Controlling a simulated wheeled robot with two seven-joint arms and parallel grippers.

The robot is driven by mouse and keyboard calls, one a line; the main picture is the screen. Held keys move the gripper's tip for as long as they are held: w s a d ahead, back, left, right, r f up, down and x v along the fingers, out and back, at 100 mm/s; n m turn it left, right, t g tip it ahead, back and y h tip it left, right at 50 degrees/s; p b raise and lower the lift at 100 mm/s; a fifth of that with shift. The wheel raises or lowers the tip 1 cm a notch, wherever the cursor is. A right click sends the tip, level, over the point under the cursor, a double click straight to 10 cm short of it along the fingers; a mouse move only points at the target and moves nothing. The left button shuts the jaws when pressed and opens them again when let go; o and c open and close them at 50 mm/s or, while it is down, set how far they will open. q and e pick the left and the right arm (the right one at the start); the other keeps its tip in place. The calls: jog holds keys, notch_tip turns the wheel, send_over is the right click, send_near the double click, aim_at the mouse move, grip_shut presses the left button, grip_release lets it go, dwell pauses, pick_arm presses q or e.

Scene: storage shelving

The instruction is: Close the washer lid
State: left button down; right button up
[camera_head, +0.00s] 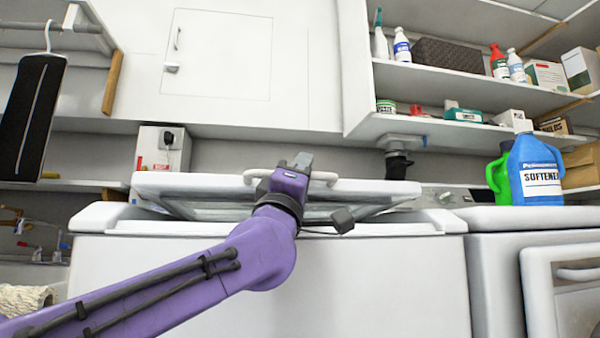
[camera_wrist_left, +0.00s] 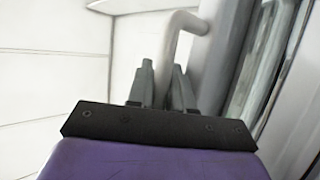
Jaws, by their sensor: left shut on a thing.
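The white washer (camera_head: 150,255) stands in front of me. Its white lid (camera_head: 190,184) is partly open, with its front edge raised above the top opening. My left gripper (camera_head: 296,162) is at the middle of the lid's front edge, shut on the lid's curved handle (camera_head: 325,178). The handle also shows in the left wrist view (camera_wrist_left: 178,30), running down to the gripper's fingers (camera_wrist_left: 163,85). My purple left arm covers part of the lid and the washer's front. My right gripper is not in view.
A blue softener jug (camera_head: 536,170) and a green jug (camera_head: 499,175) stand on the neighbouring machine (camera_head: 500,218) at right. A shelf (camera_head: 470,85) with bottles and boxes hangs above. A black garment (camera_head: 28,115) hangs at left.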

pick_arm(q)
jog(key=c, duration=1.4)
grip_release()
jog(key=shift+s+d+r+h, duration=0.15)
jog(key=shift+s+r+h, duration=0.15)
jog(key=shift+s, duration=0.05)
jog(key=shift+f, duration=0.2)
jog(key=v, duration=1)
jog(key=shift+s+b, duration=0.2)
jog(key=shift+b, duration=0.2)
